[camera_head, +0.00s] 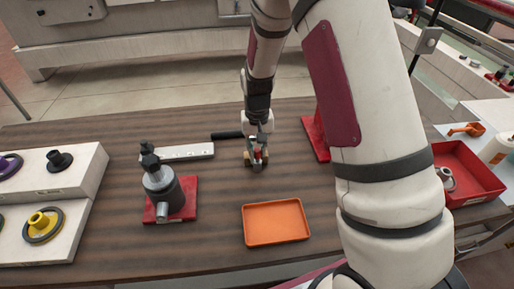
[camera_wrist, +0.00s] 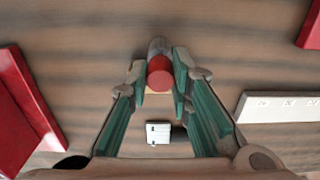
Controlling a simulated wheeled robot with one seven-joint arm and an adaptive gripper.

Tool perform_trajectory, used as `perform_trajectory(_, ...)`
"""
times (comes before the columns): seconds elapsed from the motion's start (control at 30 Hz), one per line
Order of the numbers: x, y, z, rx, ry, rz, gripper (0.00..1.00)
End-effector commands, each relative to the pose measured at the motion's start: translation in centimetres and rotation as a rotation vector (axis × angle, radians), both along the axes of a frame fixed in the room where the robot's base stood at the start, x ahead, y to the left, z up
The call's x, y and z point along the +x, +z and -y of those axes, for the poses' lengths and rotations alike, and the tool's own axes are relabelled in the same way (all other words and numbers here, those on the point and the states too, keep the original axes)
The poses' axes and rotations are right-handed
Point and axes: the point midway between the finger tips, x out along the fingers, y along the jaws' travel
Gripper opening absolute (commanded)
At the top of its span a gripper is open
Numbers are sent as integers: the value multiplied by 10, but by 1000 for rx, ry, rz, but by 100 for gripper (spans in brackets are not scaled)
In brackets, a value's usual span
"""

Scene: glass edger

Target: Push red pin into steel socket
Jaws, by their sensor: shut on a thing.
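My gripper (camera_head: 257,160) is low over the middle of the brown table. In the wrist view my gripper (camera_wrist: 160,80) is shut on the red pin (camera_wrist: 160,74), whose round red end shows between the fingertips. A grey cylinder (camera_wrist: 158,46) adjoins the red end; I cannot tell whether it is part of the pin. In the head view the red pin (camera_head: 257,153) is largely hidden by the fingers. A grey cylindrical fixture on a red base (camera_head: 188,185) stands to the left, with a short steel tube (camera_head: 162,212) at its front. I cannot tell whether this is the steel socket.
An orange tray (camera_head: 276,206) lies in front of my gripper. A pale bar with holes (camera_head: 178,152) and a dark handle (camera_head: 228,135) lie behind and left. Another red base (camera_head: 315,138) stands right. A red bin (camera_head: 466,160) is far right, a white stepped block (camera_head: 75,170) left.

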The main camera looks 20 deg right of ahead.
Motion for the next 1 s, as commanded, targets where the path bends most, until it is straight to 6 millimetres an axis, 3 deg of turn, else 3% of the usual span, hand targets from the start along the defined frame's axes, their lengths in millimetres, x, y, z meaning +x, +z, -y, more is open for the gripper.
perform_trajectory(0.7, 0, -17, 0, 0, 0, -2, 0)
perform_trajectory(0.73, 0, -16, 0, 0, 0, -1, 24)
perform_trajectory(0.8, -1, -16, 0, 0, 0, -1, 40)
perform_trajectory(1.0, 0, -16, 0, 0, 0, -1, 43)
